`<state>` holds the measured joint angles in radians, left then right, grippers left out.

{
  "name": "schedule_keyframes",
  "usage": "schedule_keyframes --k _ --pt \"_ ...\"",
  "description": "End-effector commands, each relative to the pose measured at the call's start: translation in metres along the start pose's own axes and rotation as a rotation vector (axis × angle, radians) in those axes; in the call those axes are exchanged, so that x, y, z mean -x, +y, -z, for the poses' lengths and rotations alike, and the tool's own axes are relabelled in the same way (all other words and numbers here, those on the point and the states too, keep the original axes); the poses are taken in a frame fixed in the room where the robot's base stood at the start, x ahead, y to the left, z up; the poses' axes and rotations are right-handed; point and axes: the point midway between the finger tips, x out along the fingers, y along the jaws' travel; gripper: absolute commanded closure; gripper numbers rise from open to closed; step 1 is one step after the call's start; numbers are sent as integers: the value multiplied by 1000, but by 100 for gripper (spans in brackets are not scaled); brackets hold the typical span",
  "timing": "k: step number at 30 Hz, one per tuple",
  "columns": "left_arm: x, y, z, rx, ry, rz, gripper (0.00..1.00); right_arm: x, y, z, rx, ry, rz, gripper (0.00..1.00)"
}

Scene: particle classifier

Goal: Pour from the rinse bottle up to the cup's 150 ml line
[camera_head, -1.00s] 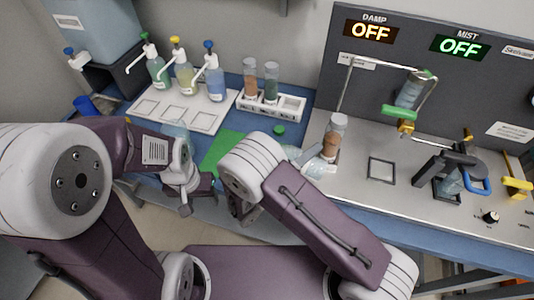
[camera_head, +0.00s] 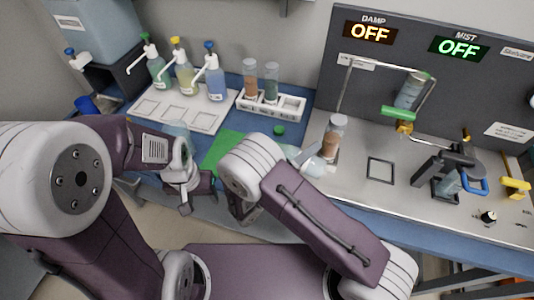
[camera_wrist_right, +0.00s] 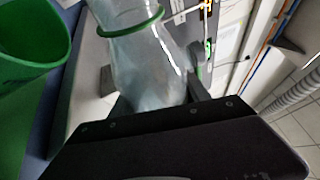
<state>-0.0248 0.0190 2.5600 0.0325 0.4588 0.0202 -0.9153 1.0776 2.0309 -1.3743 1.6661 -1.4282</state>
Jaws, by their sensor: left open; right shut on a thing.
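A clear bottle with a green ring (camera_wrist_right: 145,75), seemingly the rinse bottle, is between the fingers of my right gripper (camera_wrist_right: 155,98) in the right wrist view. In the head view a clear, tilted vessel (camera_head: 307,160) shows just right of my right wrist, which hides most of that gripper. My left gripper (camera_head: 197,194) is open and empty in front of the bench's edge. A pale, see-through vessel (camera_head: 178,130) stands behind my left wrist, partly hidden; I cannot tell whether it is the cup. No 150 ml line is readable.
A rack (camera_head: 290,106) holds two filled tubes. The grey machine (camera_head: 385,145) fills the right. A large green rounded object (camera_wrist_right: 30,40) is left of the held bottle.

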Motion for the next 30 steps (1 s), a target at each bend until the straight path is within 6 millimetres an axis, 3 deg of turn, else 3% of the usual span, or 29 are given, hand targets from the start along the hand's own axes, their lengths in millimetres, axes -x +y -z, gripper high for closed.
schedule_keyframes --k 30 --pt "8 0 1 0 0 0 44 0 -6 -2 42 -7 18 100"
